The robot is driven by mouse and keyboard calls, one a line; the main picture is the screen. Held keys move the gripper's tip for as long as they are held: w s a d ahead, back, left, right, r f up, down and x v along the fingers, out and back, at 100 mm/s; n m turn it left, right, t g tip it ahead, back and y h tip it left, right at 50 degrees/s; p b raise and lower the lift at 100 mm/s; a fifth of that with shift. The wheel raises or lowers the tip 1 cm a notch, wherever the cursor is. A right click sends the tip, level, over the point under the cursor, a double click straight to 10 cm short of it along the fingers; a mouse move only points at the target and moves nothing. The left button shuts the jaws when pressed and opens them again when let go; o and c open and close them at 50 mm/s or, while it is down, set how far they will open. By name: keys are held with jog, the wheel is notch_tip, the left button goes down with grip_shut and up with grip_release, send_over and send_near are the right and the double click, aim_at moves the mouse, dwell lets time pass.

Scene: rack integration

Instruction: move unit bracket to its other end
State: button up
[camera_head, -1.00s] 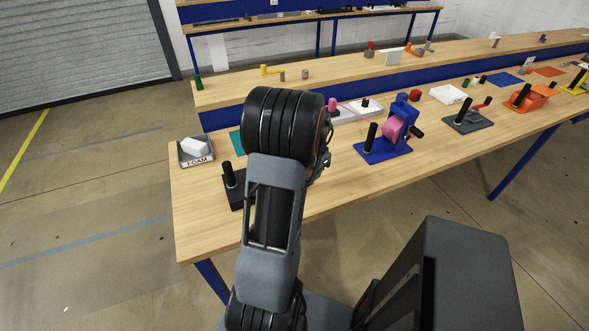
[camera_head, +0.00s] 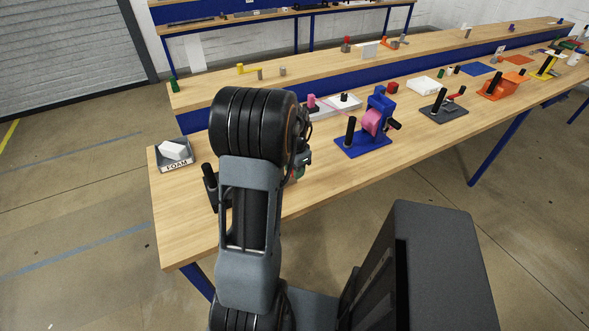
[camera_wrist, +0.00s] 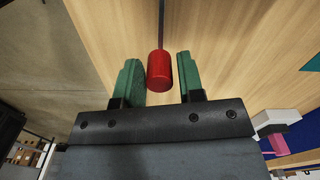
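I cannot tell for sure which thing is the unit bracket. In the wrist view a red cylinder (camera_wrist: 159,72) with a thin grey rod running up from it lies between the green fingers of my gripper (camera_wrist: 160,77). The fingers are apart, and narrow gaps show beside the cylinder, so I see no grip on it. In the head view my arm hides most of the gripper and the bench below it. A dark stand with a black post (camera_head: 209,182) shows just left of my arm.
A grey FOAM tray (camera_head: 181,166) sits at the bench's left end. Right of my arm stand a blue fixture with a pink roller (camera_head: 372,122), a white tray (camera_head: 422,87), a dark grey stand (camera_head: 444,108) and an orange fixture (camera_head: 502,86). Bare wood (camera_head: 185,225) lies along the front left.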

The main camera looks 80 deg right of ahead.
notch_tip(320, 180, up, 14)
dwell(0.6)
jog(key=shift+f, duration=0.1)
dwell(0.6)
